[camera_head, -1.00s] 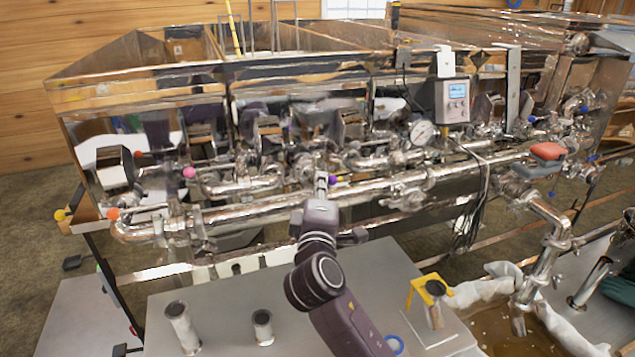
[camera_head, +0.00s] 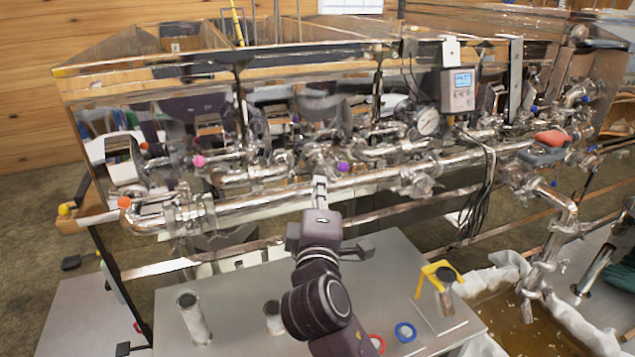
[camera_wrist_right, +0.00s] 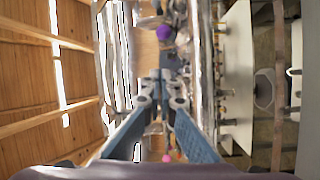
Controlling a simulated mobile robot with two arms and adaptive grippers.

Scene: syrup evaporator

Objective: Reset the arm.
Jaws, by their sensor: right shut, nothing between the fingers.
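My right gripper (camera_head: 320,192) is in the middle of the head view, its fingers pointing up and away toward the pipes. It is shut and empty. In the right wrist view my right gripper (camera_wrist_right: 165,78) shows its fingertips together. A purple ball (camera_head: 343,168) on the pipework is just beyond and right of the fingertips in the head view; the purple ball also shows in the wrist view (camera_wrist_right: 165,33), past the tips. My right forearm comes up from the bottom of the head view. My left gripper is not in view.
The shiny evaporator (camera_head: 300,72) with its horizontal pipe (camera_head: 260,203) fills the back. Below is a grey table (camera_head: 385,270) with short metal tubes (camera_head: 194,318), a yellow bracket (camera_head: 440,270), a red ring (camera_head: 377,342) and a blue ring (camera_head: 405,332). A basin of brown liquid (camera_head: 515,335) is at right.

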